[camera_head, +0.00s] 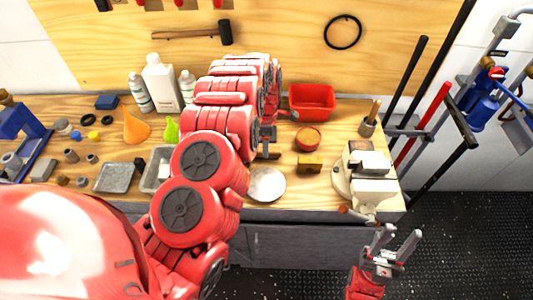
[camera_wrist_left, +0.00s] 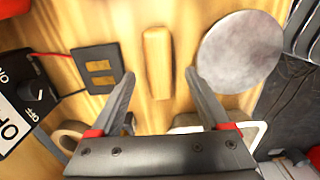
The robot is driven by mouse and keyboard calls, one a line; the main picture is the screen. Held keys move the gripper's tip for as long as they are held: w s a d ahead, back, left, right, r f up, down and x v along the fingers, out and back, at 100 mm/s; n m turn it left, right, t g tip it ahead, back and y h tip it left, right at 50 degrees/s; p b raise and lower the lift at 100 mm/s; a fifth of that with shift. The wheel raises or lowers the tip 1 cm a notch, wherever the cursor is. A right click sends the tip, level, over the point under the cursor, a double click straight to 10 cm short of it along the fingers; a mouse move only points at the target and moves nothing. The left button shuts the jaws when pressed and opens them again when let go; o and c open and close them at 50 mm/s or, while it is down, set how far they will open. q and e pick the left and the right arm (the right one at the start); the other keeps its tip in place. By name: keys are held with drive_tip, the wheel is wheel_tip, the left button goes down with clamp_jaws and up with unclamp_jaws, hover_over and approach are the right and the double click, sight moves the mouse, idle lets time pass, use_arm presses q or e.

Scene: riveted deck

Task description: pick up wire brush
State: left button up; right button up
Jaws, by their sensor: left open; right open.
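A plain wooden block (camera_wrist_left: 157,50), which looks like the back of the wire brush, lies on the bench in the left wrist view. No bristles show. My left gripper (camera_wrist_left: 160,74) is open, its two fingers spread on either side of the block's near part, with nothing held. I cannot tell how high the fingers are above the bench. In the head view my left arm reaches over the bench and I cannot make out the brush there. My right gripper (camera_head: 392,244) is open and empty, in front of the bench's right end.
A round metal disc (camera_wrist_left: 240,52) lies close to the block.

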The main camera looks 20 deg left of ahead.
use_arm(q)
wheel_tip(320, 180, down, 3)
drive_tip(key=shift+r+p, duration=0.1)
drive_tip(key=shift+p, duration=0.65)
drive_tip(key=shift+w+f, duration=0.1)
drive_tip(key=shift+f, duration=0.45)
clamp_jaws()
